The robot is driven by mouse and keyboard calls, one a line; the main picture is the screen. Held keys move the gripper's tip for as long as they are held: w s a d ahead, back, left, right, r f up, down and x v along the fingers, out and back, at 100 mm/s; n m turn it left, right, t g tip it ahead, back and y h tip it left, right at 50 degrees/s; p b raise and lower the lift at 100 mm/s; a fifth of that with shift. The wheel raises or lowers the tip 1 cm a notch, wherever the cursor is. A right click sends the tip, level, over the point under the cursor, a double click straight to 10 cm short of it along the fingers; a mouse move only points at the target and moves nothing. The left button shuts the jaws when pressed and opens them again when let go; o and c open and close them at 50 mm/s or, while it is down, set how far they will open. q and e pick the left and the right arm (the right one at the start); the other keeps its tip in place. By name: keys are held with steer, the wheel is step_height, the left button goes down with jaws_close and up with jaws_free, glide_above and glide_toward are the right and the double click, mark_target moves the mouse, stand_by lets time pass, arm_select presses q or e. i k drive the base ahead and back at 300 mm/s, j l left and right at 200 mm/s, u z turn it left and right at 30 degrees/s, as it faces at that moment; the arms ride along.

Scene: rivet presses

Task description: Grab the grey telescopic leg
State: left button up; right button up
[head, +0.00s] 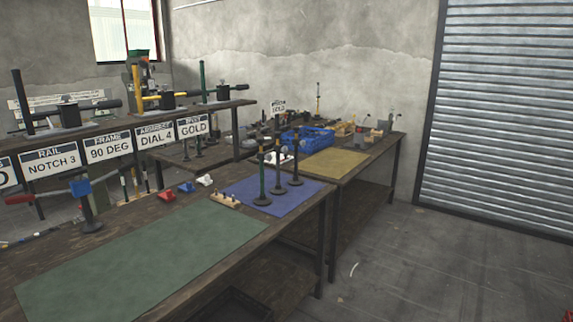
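Three upright telescopic legs with round dark bases stand close together on the blue mat (237,187). The front leg (263,180) has a greenish column. The middle leg (278,168) and the right leg (295,162) look dark grey or black. The picture is too small to tell for certain which one is the grey leg. Neither of my grippers shows in the head view, and nothing is seen touching the legs.
A green mat (140,262) lies bare on the near bench. A small wooden block with pegs (225,200), a red piece (166,196) and a blue-topped stand (89,212) are nearby. A blue crate (308,138) and yellow mat (338,163) are behind. Floor (450,265) at right is mostly clear.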

mark_target(278, 191)
steer(key=u, duration=1.6)
steer(key=z, duration=1.6)
steer(key=i+l, duration=0.45)
steer(key=i, duration=0.2)
steer(key=i+l, duration=0.45)
steer(key=i, duration=0.25)
steer(key=i+l+u, duration=0.1)
steer(key=i+l, duration=0.3)
steer(key=i, duration=0.25)
